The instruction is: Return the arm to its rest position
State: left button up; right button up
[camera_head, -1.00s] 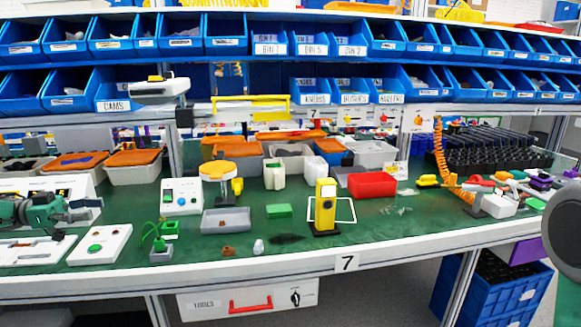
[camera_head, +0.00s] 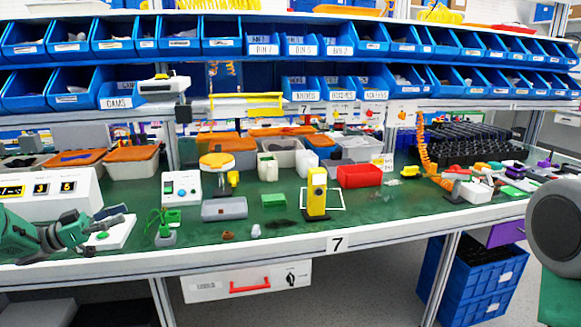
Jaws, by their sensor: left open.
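My left arm, green with a dark grey gripper (camera_head: 108,222), comes in from the left edge. The gripper is open and I see nothing held in it. It is in front of a flat white box with a green button (camera_head: 112,238), hiding part of it; I cannot tell whether they touch. A white control box (camera_head: 181,188) with a blue knob and small coloured buttons stands further back, to the right of the gripper and apart from it. My right gripper is out of view.
A white display box (camera_head: 45,195) stands behind my left arm. A green wired part (camera_head: 165,228) is just right of the gripper. A grey tray (camera_head: 224,209), a yellow device (camera_head: 317,193) and a red bin (camera_head: 359,176) stand on the green bench top. Blue bins line the shelves behind.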

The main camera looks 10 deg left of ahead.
pick_arm(q)
jog(key=w+d+f+n+t+y, duration=0.3)
jog(key=d+f+n+t+y, duration=0.2)
jog(key=d+f+n+y, duration=0.45)
jog(key=s+d+f+n+g+y, duration=0.1)
jog(key=s+d+f+g+y, duration=0.1)
jog(key=s+d+f, duration=0.4)
jog(key=s+d+f+n+g+y, duration=0.1)
jog(key=s+d+f+g, duration=0.2)
jog(key=f, duration=0.6)
jog(key=s+d+f+g+y, duration=0.1)
jog(key=s+d+f+g, duration=0.2)
jog(key=s, duration=0.6)
jog(key=s+d+f+g+y, duration=0.1)
jog(key=s+d+f+g, duration=0.15)
jog(key=s, duration=0.65)
jog(key=s+m+g+y, duration=0.1)
jog(key=s+g, duration=0.4)
jog(key=s, duration=1.3)
jog(key=shift+d+r+y, duration=0.25)
jog(key=shift+r+y, duration=0.2)
jog(key=shift+y, duration=0.1)
jog(key=shift+m+g, duration=0.25)
